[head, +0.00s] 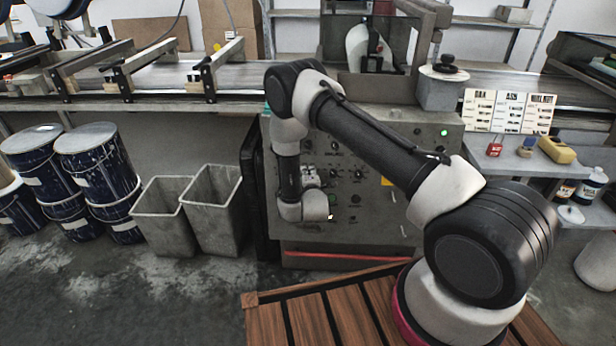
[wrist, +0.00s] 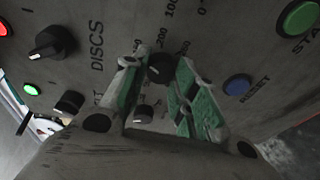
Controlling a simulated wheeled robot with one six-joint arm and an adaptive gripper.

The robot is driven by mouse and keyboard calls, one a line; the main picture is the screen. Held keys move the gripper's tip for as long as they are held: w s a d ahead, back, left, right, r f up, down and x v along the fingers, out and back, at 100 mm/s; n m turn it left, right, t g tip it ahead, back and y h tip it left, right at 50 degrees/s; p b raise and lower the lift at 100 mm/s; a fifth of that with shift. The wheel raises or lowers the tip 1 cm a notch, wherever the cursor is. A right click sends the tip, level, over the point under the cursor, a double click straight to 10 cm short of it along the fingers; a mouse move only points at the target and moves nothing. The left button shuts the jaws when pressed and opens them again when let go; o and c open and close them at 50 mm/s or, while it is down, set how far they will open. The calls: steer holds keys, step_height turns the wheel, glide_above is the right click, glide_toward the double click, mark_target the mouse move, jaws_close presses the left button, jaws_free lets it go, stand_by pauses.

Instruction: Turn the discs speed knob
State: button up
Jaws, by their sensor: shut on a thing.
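The dark round speed knob (wrist: 160,68) shows in the wrist view on the grey control panel, with a printed number scale around it and the word DISCS to its left. My gripper (wrist: 159,74) has its two green-padded fingers on either side of this knob and is shut on it. The fingers partly cover the knob and its scale, so its pointer is hard to read. In the head view my arm reaches down in front of the control panel (head: 400,205), and my wrist hides the spot where the fingers meet the panel.
In the wrist view a black selector knob (wrist: 54,43), a smaller knob (wrist: 144,114), a green start button (wrist: 299,19) and a blue reset button (wrist: 237,86) sit close around. Grey bins (head: 215,210) stand left of the panel. A slatted wooden platform (head: 330,315) lies in front.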

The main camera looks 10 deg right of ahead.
steer(key=shift+f, duration=0.1)
steer(key=o, duration=1)
steer(key=shift+o, duration=0.2)
steer(key=shift+s, duration=0.1)
steer(key=v, duration=1.2)
